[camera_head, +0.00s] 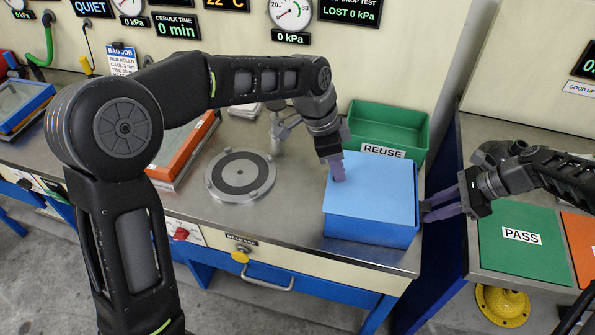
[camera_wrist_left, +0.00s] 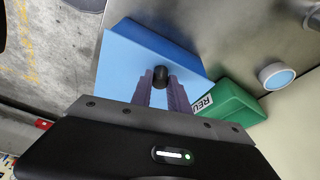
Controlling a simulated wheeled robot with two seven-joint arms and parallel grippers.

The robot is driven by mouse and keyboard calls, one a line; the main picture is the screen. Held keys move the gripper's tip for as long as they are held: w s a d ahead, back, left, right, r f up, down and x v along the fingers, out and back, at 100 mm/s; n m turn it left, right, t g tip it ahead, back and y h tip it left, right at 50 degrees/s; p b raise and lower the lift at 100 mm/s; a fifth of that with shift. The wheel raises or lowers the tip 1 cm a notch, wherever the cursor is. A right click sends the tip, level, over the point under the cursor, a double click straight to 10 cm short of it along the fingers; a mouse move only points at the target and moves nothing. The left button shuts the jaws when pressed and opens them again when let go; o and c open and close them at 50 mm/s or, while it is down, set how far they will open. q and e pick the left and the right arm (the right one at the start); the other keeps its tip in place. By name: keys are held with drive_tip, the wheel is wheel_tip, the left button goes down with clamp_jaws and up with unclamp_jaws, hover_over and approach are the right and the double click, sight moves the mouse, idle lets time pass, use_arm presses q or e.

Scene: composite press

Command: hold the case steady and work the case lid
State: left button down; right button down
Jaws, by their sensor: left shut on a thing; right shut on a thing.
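The case (camera_head: 368,231) is a blue box near the front right of the steel bench. Its light blue lid (camera_head: 385,190) lies over its top; whether it is fully seated I cannot tell. A dark knob (camera_wrist_left: 160,74) stands on the lid, seen in the left wrist view. My left gripper (camera_head: 337,172) comes down from above and is shut on the knob; its fingers (camera_wrist_left: 166,88) flank it in the left wrist view. My right gripper (camera_head: 426,211) reaches in from the right and is shut at the case's right side. What exactly its fingertips grip is hidden.
A green REUSE bin (camera_head: 390,125) stands right behind the case; it also shows in the left wrist view (camera_wrist_left: 228,102). A round grey plate (camera_head: 240,175) lies to the left. An orange-framed tray (camera_head: 185,150) is farther left. A green PASS mat (camera_head: 523,240) lies on the right-hand table.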

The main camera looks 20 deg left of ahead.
use_arm(q)
drive_tip(key=shift+d, duration=0.55)
drive_tip(key=c, duration=1.2)
unclamp_jaws()
drive_tip(key=shift+a+r, duration=0.1)
drive_tip(key=shift+r, duration=0.05)
drive_tip(key=v, duration=1.1)
drive_tip(key=shift+a+r, duration=0.15)
drive_tip(key=shift+r, duration=0.2)
